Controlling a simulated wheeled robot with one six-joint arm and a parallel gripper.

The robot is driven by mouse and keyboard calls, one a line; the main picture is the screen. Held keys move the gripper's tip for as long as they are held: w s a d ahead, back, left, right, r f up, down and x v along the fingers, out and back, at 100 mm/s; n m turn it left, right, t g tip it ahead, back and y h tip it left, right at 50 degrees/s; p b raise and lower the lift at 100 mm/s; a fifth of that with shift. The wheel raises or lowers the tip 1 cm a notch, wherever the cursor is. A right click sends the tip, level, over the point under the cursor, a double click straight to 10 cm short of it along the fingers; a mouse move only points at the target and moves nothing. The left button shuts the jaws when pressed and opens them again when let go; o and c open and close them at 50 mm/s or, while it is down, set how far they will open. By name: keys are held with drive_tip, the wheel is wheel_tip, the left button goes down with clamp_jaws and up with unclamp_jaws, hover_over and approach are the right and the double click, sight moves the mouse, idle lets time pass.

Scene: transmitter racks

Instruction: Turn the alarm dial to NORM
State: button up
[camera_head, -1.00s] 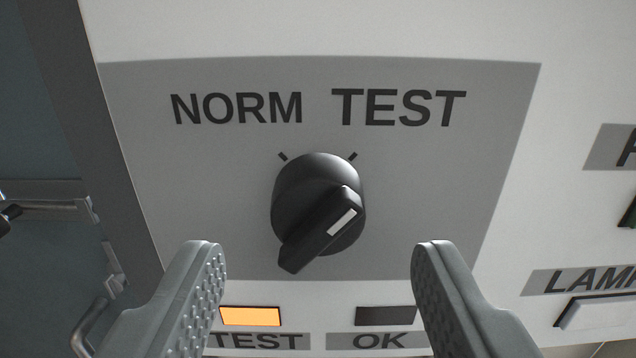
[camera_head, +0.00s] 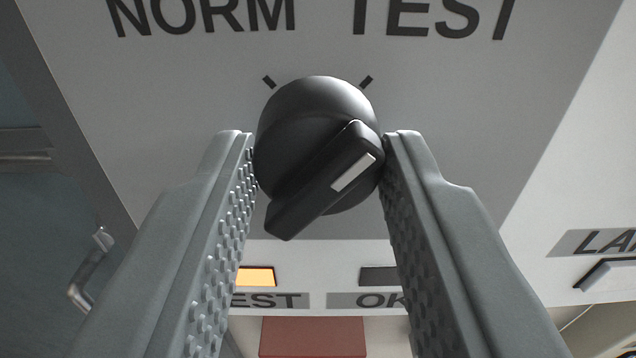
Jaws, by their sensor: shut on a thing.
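The black alarm dial (camera_head: 300,125) sits in the middle of the head camera view, on a grey panel plate. Its raised grip bar (camera_head: 315,190) is tilted, with the white mark at its upper right end, on the side of the TEST label (camera_head: 435,18). The NORM label (camera_head: 205,15) is at the upper left; both labels are partly cut off by the top edge. My gripper (camera_head: 319,145) is shut on the dial, one finger at its left side and one at its right.
Below the dial, the amber TEST lamp (camera_head: 256,277) is lit and the OK lamp (camera_head: 379,277) is dark. A reddish block (camera_head: 312,337) shows at the bottom. A metal handle (camera_head: 92,268) is at left, and a white switch (camera_head: 608,274) at right.

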drive_tip(key=shift+n, duration=0.3)
drive_tip(key=n, duration=1.1)
drive_tip(key=shift+d+n, duration=0.1)
drive_tip(key=shift+n, duration=2)
drive_tip(key=o, duration=1)
